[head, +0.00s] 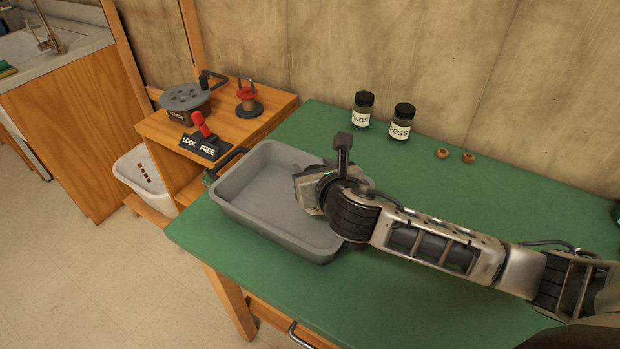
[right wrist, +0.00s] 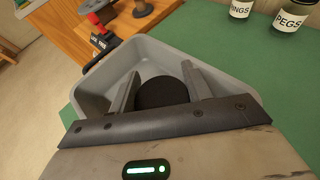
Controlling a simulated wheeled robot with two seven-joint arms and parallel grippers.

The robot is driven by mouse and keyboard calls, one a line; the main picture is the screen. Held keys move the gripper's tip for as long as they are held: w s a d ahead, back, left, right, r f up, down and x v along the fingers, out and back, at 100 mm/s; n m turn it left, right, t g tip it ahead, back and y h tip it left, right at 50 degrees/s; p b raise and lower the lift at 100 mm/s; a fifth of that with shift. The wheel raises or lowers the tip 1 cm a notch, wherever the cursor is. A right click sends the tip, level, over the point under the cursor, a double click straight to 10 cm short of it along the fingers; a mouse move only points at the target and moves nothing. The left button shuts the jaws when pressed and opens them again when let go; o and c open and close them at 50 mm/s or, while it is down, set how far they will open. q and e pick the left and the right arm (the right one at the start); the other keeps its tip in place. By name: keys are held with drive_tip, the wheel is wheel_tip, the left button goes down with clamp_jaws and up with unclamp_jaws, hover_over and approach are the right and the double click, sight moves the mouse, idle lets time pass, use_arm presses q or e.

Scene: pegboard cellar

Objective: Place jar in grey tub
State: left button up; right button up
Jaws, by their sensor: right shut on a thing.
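The grey tub (head: 257,190) sits at the left end of the green table. My right gripper (head: 309,190) is above the tub's right part, reaching in from the right. In the right wrist view its fingers (right wrist: 161,82) are shut on a jar, of which only the round black lid (right wrist: 161,94) shows. The jar's body is hidden, and I cannot tell whether it touches the tub floor. The tub wall (right wrist: 95,78) surrounds the fingers in that view. My left gripper is not in view.
Two dark-lidded labelled jars stand at the back, one ending in "NGS" (head: 361,110) and one reading "PEGS" (head: 401,124). Two small brown rings (head: 442,153) lie beside them. A wooden bench (head: 226,129) with a lever and a reel adjoins the table's left. The front table is clear.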

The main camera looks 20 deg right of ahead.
drive_tip(key=f+b, duration=0.3)
drive_tip(key=shift+w, duration=0.25)
drive_tip(key=shift+s+f+b, duration=0.15)
drive_tip(key=shift+f+b, duration=0.05)
drive_tip(key=shift+b, duration=0.4)
drive_tip(key=shift+r, duration=0.1)
drive_tip(key=shift+f, duration=0.2)
drive_tip(key=o, duration=1.4)
